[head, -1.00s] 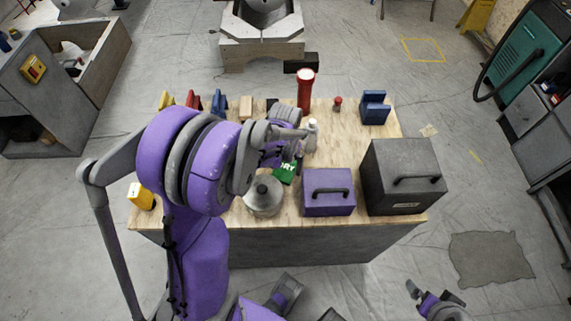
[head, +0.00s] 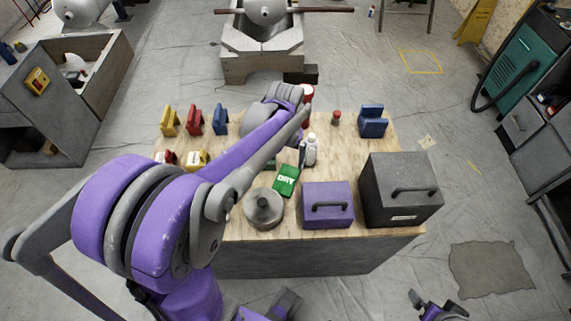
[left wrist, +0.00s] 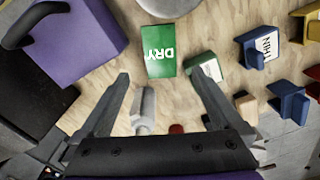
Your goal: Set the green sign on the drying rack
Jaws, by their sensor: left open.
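The green sign (head: 286,180), lettered DRY, lies on the wooden tabletop between a grey pot and a white bottle. It also shows in the left wrist view (left wrist: 160,52), just beyond my fingertips. My left gripper (left wrist: 160,76) is open, its fingers apart and not touching the sign. In the head view its wrist is over the back of the table, and its fingers are mostly hidden by the arm. My right gripper (head: 428,304) is low at the bottom right, clear of the table. I cannot tell which thing is the drying rack.
A purple box (head: 327,205) and a dark toolbox (head: 402,190) stand at the table's front right. The grey pot (head: 263,209) and white bottle (head: 310,151) stand near the sign. Yellow, red and blue stands (head: 220,119) line the back left; a blue block (head: 372,121) is back right.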

